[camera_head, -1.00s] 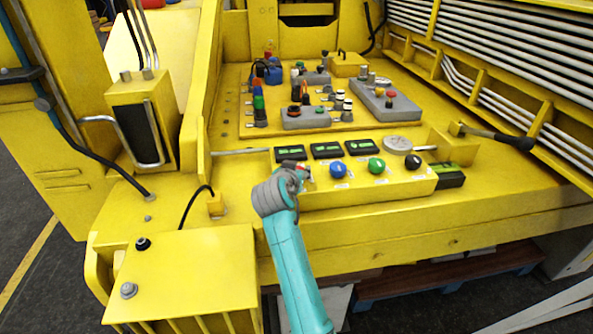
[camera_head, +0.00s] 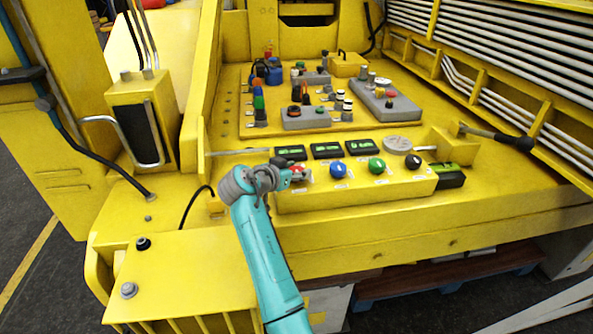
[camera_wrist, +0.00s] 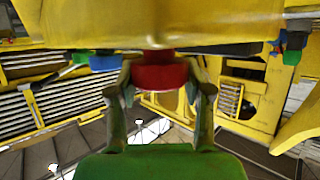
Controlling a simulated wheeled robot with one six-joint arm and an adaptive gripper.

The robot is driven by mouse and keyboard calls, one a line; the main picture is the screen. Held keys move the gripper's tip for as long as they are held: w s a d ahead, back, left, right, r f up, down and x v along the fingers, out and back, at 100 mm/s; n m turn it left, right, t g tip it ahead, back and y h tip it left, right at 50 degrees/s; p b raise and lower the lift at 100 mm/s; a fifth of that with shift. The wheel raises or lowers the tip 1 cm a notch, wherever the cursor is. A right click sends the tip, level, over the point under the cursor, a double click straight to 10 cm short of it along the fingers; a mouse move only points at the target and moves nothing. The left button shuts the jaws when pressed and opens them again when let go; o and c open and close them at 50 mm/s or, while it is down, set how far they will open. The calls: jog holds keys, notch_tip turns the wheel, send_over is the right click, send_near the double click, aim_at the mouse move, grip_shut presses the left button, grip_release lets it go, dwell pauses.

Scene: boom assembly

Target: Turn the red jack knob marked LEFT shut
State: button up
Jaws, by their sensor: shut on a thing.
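The red jack knob (camera_head: 299,173) sits at the left end of the yellow control box, partly covered by my gripper (camera_head: 284,178). In the wrist view the red knob (camera_wrist: 160,75) is a short round cap between the two fingers of my gripper (camera_wrist: 161,80). The fingers are shut on it, one at each side. The knob's stem goes up into the yellow panel. The label by the knob cannot be read, and the knob's turned angle cannot be told.
A blue knob (camera_head: 338,170) and a green knob (camera_head: 376,166) stand to the right on the same box (camera_head: 355,196). Black displays (camera_head: 327,150) line the back. A black-gripped lever (camera_head: 500,138) is farther right. A thin black cable (camera_head: 186,208) loops at the left.

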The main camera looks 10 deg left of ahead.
jog(key=shift+f, duration=0.1)
jog(key=o, duration=1.2)
jog(key=shift+c, duration=0.2)
jog(key=v, duration=1.2)
